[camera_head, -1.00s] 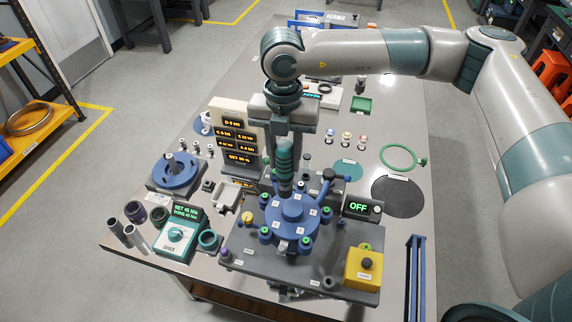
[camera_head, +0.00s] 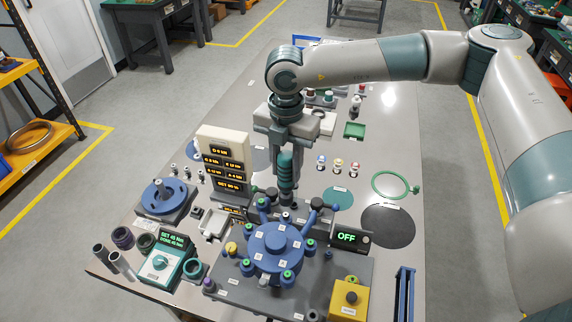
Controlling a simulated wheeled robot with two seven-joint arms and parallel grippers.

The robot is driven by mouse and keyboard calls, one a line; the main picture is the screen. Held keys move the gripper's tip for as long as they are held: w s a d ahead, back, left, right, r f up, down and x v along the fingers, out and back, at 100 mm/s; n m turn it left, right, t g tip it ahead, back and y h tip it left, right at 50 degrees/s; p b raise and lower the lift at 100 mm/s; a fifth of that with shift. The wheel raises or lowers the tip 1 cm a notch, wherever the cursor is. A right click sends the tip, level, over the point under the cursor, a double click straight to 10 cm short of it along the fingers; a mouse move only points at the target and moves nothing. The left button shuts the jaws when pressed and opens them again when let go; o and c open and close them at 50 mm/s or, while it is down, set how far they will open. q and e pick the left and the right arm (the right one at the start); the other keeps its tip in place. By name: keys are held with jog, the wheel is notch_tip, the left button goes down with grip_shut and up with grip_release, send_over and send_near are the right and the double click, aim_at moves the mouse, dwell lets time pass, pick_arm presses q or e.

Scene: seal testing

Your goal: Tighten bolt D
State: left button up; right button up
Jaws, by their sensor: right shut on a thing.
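My right gripper (camera_head: 286,143) comes down from above and is shut on a teal cylindrical tool (camera_head: 286,168), held upright. The tool's lower end shows just beyond the far rim of the blue flange (camera_head: 277,246); I cannot tell whether it touches anything. The flange is round, with a raised hub and several green-topped bolts around its edge. Its small labels are too small to read, so I cannot pick out bolt D. The display tower (camera_head: 224,160) shows a top line that seems to read D 0 kN. My left gripper is not in view.
The teal controller box (camera_head: 162,263) stands left of the flange, near dark sockets (camera_head: 122,238). A yellow button box (camera_head: 348,300) is at the front right, and an OFF display (camera_head: 348,238) is right of the flange. A dark round mat (camera_head: 388,226) lies on the right of the table.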

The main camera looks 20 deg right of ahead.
aim_at(286, 186)
jog(key=shift+a+f, duration=0.1)
jog(key=shift+f, duration=0.4)
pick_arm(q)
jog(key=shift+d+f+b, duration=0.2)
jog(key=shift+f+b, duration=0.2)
pick_arm(e)
jog(key=shift+f, duration=1.7)
